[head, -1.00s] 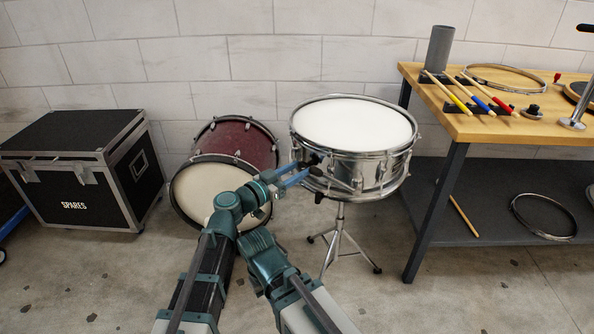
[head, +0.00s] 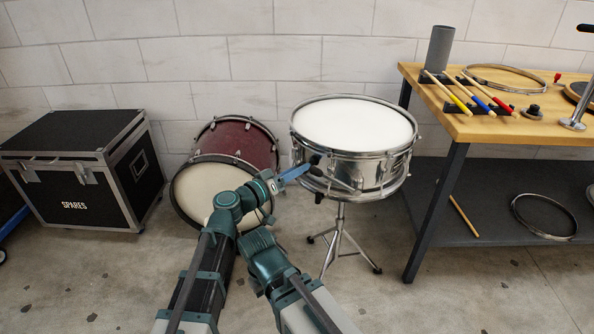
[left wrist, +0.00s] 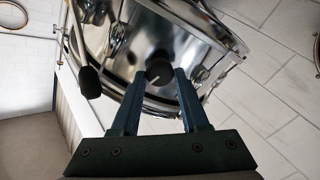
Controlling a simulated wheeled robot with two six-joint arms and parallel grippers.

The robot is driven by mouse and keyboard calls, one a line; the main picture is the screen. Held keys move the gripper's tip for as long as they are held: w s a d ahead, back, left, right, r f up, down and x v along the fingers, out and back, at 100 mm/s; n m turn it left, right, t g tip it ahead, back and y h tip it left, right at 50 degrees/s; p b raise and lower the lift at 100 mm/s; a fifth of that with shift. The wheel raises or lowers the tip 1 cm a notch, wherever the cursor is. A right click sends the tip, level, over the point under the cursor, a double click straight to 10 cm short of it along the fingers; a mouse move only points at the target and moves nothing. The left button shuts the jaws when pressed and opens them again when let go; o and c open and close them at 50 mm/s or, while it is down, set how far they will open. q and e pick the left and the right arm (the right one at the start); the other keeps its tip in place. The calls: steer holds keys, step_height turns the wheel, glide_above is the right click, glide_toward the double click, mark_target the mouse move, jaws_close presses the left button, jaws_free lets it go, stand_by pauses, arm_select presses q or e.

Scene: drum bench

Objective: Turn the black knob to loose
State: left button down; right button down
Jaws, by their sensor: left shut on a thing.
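The snare drum (head: 378,172) stands on a tripod stand, with a chrome shell and a white head. The black knob (left wrist: 159,72) is on the side of its shell and bears a short white mark. My left gripper (head: 308,167) reaches in from the left to the drum's near left side. In the left wrist view its two blue fingers (left wrist: 160,76) are shut on the knob, one on each side. In the head view the fingers partly cover the knob. My right gripper is not in view.
A black part (left wrist: 90,82) hangs on the drum beside the fingers. A red bass drum (head: 238,142) lies behind my arm. A black case (head: 75,170) stands at left. A wooden bench (head: 468,127) with drumsticks and a hoop is at right.

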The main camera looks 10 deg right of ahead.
arm_select(q)
steer(key=n, duration=2.5)
steer(key=shift+s+f+b, duration=0.1)
steer(key=shift+f+b, duration=0.25)
steer(key=shift+n, duration=0.3)
steer(key=shift+c, duration=2.2)
jaws_free()
steer(key=v, duration=1.3)
steer(key=shift+a, duration=0.4)
steer(key=shift+s, duration=0.1)
